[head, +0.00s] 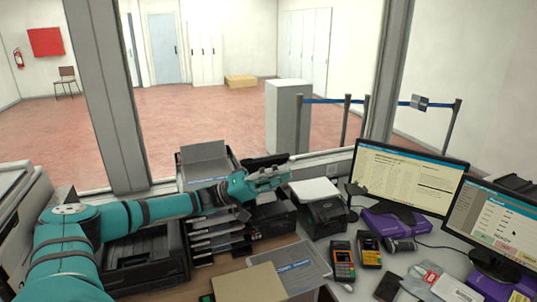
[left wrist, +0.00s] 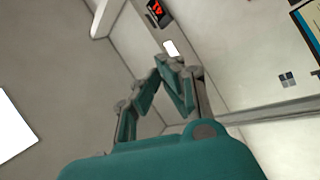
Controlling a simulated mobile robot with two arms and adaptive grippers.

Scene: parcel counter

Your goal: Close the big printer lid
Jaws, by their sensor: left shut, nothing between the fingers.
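A big pale grey printer (head: 22,215) stands at the left edge of the head view and is partly cut off. I cannot tell how its lid stands. A dark grey tilted panel (head: 204,153) rises behind my left arm; I cannot tell whether it is a lid or a paper tray. My left gripper (head: 284,175) is shut and empty, reaching right above a black device (head: 270,222) and apart from the big printer. My right gripper is not in view.
A black printer (head: 145,258) sits beneath my left arm, beside stacked paper trays (head: 217,243). A smaller printer (head: 323,208), two card terminals (head: 342,262) and two monitors (head: 408,180) fill the counter to the right. A window post (head: 108,95) stands behind my arm.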

